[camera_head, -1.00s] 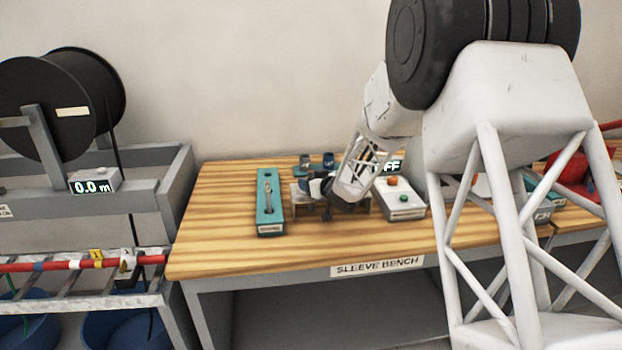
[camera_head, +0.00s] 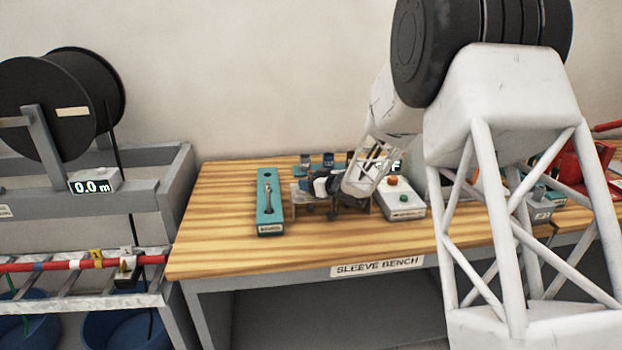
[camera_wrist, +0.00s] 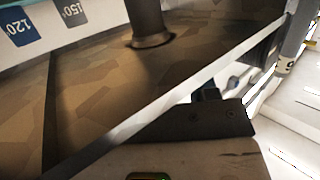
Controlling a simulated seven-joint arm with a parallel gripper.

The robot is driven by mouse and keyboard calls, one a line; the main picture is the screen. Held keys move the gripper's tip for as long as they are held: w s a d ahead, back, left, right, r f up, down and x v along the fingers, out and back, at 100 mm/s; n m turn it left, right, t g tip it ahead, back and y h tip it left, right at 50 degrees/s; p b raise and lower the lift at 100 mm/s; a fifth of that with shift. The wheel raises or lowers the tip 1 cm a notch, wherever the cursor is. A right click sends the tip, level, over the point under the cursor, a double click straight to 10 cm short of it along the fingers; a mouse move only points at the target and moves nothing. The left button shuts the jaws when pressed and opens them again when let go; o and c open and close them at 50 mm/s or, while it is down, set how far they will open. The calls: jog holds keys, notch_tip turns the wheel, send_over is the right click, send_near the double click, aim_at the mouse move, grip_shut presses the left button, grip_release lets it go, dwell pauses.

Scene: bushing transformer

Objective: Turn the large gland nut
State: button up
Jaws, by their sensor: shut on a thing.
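A low stand (camera_head: 298,203) with short legs is in the middle of the bench in the head view. My gripper (camera_head: 322,187) is low over this stand, partly covered by my own wrist. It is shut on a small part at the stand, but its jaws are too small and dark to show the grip. I cannot pick out the large gland nut in either view. The wrist view shows a dark round post (camera_wrist: 147,22) rising from a brown patterned surface and a dark block (camera_wrist: 200,124) beside a pale edge.
A teal tray (camera_head: 263,226) holding a metal tool lies left of the stand. A white button box (camera_head: 401,211) is close on its right. Small dark items (camera_head: 328,159) stand behind. Labels 120 and 150 show in the wrist view (camera_wrist: 20,30). The bench's left front is clear.

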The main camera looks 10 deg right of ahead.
jog(key=shift+n+y, duration=0.3)
jog(key=shift+a+n+g+y, duration=0.1)
jog(key=shift+n+g+y, duration=0.55)
jog(key=shift+g, duration=0.25)
jog(key=o, duration=1.3)
jog(key=shift+v, duration=3.1)
